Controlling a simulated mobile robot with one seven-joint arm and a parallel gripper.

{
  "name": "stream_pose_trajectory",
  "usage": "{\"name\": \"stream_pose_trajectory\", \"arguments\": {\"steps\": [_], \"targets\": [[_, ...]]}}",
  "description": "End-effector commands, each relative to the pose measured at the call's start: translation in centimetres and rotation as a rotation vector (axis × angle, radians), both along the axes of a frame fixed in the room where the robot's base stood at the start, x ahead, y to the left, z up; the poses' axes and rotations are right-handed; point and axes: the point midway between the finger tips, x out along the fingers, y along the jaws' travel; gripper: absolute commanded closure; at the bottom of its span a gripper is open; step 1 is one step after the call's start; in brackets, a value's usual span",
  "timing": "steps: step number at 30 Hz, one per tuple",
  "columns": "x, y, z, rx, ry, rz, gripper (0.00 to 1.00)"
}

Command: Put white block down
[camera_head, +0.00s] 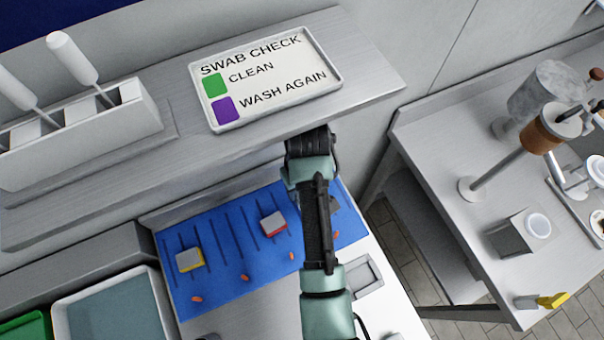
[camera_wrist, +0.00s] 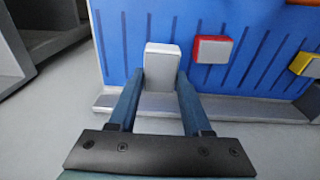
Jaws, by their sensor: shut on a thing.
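A white block (camera_wrist: 162,62) is between the two fingertips of my gripper (camera_wrist: 160,84) in the wrist view. My gripper is shut on it. The block is over the edge of a blue ribbed mat (camera_wrist: 138,30), which also shows in the head view (camera_head: 213,287). I cannot tell whether the block touches the mat. In the head view my arm hides the block and most of the gripper.
On the mat stand a white-topped red block (camera_wrist: 212,49), also in the head view (camera_head: 273,223), and a white-topped yellow block (camera_wrist: 304,64), also there (camera_head: 190,260). Small orange pieces (camera_head: 245,278) lie near the mat's front. A shelf (camera_head: 375,75) with a sign (camera_head: 265,75) overhangs the back.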

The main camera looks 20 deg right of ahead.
Motion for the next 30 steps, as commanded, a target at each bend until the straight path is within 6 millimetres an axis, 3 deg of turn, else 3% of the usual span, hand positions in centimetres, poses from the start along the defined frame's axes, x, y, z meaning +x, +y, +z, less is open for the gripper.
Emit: {"name": "stream_pose_trajectory", "arguments": {"steps": [12, 29, 30], "targets": [[-0.4, 0.0, -5.1, 0.003, 0.009, -0.002, 1.00], [0.0, 0.1, -6.4, 0.002, 0.004, -0.001, 1.00], [0.0, 0.1, -6.3, 0.002, 0.004, -0.001, 0.44]]}}
